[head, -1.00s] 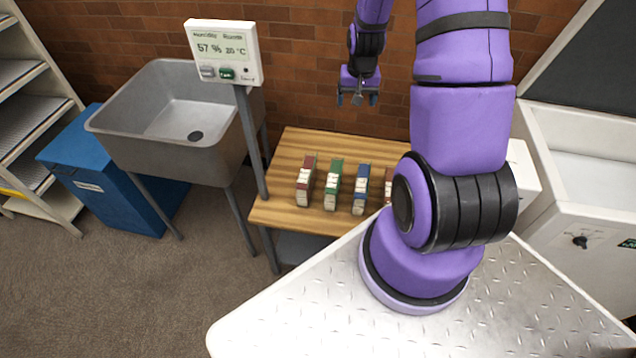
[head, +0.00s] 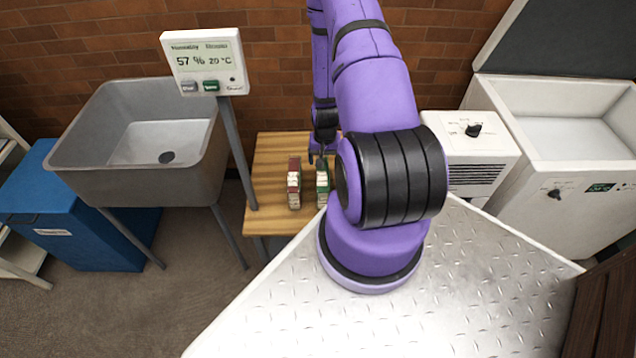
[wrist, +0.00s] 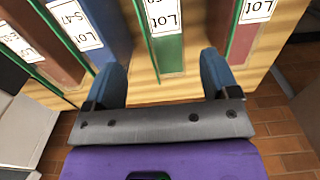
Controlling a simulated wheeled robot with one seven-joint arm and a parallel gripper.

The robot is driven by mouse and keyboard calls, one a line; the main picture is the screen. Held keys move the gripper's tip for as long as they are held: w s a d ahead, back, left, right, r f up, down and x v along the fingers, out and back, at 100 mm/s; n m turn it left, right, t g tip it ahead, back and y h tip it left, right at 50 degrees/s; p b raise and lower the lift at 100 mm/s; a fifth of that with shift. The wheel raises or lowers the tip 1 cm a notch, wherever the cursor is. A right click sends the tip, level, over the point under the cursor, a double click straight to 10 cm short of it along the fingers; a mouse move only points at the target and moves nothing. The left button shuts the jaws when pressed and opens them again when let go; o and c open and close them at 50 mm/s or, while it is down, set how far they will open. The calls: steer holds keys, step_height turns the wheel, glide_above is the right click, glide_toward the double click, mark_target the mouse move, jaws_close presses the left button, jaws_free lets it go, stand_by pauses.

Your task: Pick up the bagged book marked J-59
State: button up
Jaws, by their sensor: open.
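Several bagged books stand in a row on a wooden table (head: 268,165). In the wrist view they are a red book (wrist: 246,35) at the right, a green book (wrist: 168,55) in the middle, a blue book (wrist: 104,28) and a brown book (wrist: 45,50) at the left. The blue book's label seems to read S-47. The green and red labels show only "Lot"; no J-59 is legible. My gripper (wrist: 162,82) is open, its blue fingers on either side of the green book's near end, with nothing held. In the head view my arm hides the blue and brown books.
A humidity display (head: 205,62) on a post stands left of the table, beside a grey sink (head: 95,150) and a blue bin (head: 75,235). A white appliance (head: 468,150) and a white open chest (head: 575,170) are at the right. A brick wall is behind.

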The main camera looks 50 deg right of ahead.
mark_target(324, 171)
step_height(324, 171, down, 5)
steer(key=shift+r, duration=0.2)
steer(key=shift+a+f, duration=0.2)
steer(key=shift+f, duration=1.15)
steer(key=shift+a+f, duration=0.15)
steer(key=shift+f, duration=1.15)
steer(key=shift+c, duration=0.2)
steer(key=shift+w, duration=0.1)
steer(key=c, duration=1.3)
steer(key=shift+r, duration=0.15)
